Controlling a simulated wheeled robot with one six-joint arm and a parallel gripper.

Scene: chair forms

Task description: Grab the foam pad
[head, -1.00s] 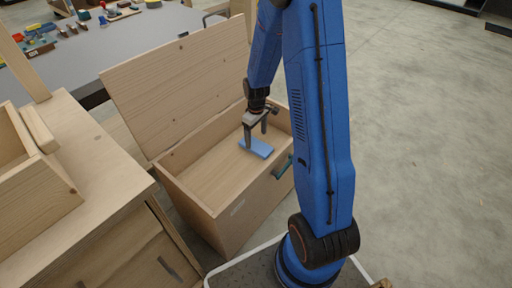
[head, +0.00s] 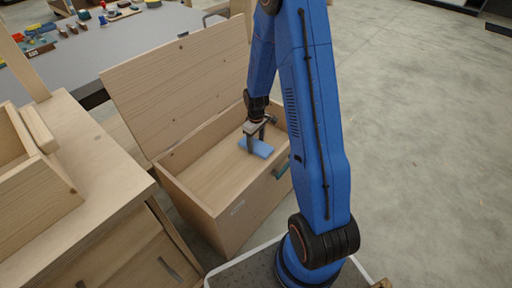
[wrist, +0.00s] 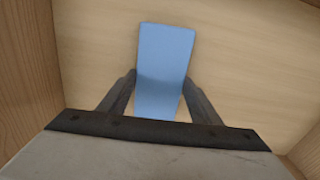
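The foam pad is a light blue rectangle (head: 261,149) lying flat on the floor of an open wooden chest (head: 192,202). In the wrist view the pad (wrist: 164,62) runs lengthwise away from me, its near end between my fingers. My gripper (head: 257,148) reaches down into the chest over the pad. Whether the fingertips touch the chest floor cannot be told.
The chest's raised lid (head: 170,85) stands behind it. The chest walls (wrist: 25,75) rise close around my gripper. A wooden cabinet (head: 95,190) is at the left. A grey table (head: 150,35) with several small items stands behind. The concrete floor (head: 430,150) at right is clear.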

